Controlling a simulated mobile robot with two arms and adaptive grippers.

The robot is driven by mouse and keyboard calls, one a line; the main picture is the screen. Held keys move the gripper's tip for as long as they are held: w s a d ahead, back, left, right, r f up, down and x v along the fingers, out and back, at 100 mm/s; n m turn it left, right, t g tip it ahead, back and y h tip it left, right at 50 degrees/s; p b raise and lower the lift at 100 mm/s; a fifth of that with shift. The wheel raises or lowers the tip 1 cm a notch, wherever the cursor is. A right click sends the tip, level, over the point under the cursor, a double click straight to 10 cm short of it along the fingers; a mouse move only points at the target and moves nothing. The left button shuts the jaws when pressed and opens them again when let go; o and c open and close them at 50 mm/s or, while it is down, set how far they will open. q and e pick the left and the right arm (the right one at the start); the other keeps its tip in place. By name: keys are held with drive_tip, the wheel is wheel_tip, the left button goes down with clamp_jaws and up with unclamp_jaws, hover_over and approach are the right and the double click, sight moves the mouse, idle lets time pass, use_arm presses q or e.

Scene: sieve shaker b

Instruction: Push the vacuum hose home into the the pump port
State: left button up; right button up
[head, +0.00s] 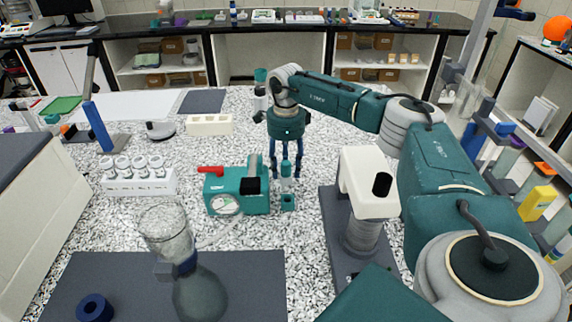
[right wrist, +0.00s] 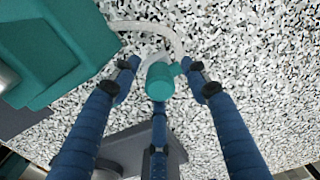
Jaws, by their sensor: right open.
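The vacuum pump (head: 225,195) is a teal box with a red handle, a black block on top and a round gauge. It also shows in the right wrist view (right wrist: 60,45). I cannot make out its port. A teal hose end (right wrist: 160,80) stands on a small teal holder (head: 288,203) to the right of the pump. A pale hose (right wrist: 150,28) curves near the hose end in the right wrist view. My right gripper (head: 286,168) points down over the hose end. Its blue fingers are open around it, with gaps at the sides. My left gripper is out of view.
A glass flask (head: 200,285) stands on a dark mat in front of the pump. A white-and-grey instrument (head: 367,190) stands to the right on a dark base. A rack of several vials (head: 140,182) is to the left.

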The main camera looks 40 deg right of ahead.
sight(286, 162)
drive_tip(key=shift+p, duration=0.4)
idle(0.6)
clamp_jaws()
drive_tip(key=shift+r, duration=0.1)
drive_tip(key=shift+r+p, duration=2.55)
drive_tip(key=shift+r, duration=0.35)
drive_tip(key=shift+r, duration=0.1)
drive_tip(key=shift+r+p, duration=1.3)
drive_tip(key=shift+r, duration=0.15)
